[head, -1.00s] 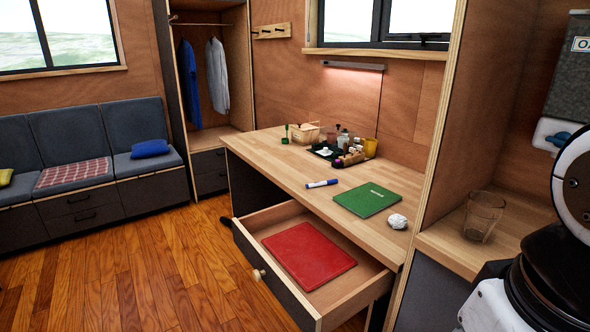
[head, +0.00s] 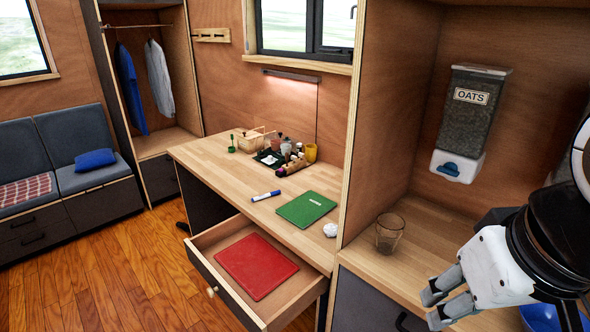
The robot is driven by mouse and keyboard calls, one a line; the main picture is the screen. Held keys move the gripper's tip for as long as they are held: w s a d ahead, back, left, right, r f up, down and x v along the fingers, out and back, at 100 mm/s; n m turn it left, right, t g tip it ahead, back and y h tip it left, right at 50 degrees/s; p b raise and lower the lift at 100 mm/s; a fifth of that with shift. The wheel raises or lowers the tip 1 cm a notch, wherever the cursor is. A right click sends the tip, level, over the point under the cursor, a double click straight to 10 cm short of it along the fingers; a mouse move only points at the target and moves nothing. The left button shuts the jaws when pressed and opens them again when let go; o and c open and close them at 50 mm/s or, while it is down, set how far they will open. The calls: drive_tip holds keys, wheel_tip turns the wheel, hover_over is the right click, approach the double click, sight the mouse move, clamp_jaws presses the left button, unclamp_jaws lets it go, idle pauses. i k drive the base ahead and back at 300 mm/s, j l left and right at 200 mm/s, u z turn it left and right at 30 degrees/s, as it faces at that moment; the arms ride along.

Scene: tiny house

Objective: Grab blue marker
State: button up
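The blue marker (head: 265,196) lies on the wooden desk (head: 215,158), left of a green notebook and behind the open drawer. It has a white barrel with blue ends. My gripper (head: 432,308) is at the lower right, over the counter beside the desk. It is well to the right of the marker and apart from it. Its two fingers point left with a gap between them, and nothing shows between them.
The open drawer (head: 205,275) juts out in front of the desk with a red folder (head: 257,266) in it. A green notebook (head: 306,208), crumpled paper (head: 330,230) and a tray of small items (head: 268,158) are on the desk. A partition stands between the desk and a glass (head: 390,233).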

sight(274, 193)
drive_tip(key=i+j+z, duration=0.15)
drive_tip(key=j+z, duration=0.2)
drive_tip(key=i+j+z, duration=0.1)
drive_tip(key=j+z, duration=0.85)
drive_tip(key=j, duration=1.15)
drive_tip(key=j+z, duration=0.3)
drive_tip(key=j, duration=1.05)
drive_tip(key=k+j, duration=0.1)
drive_tip(key=j, duration=1.65)
drive_tip(key=k, duration=0.05)
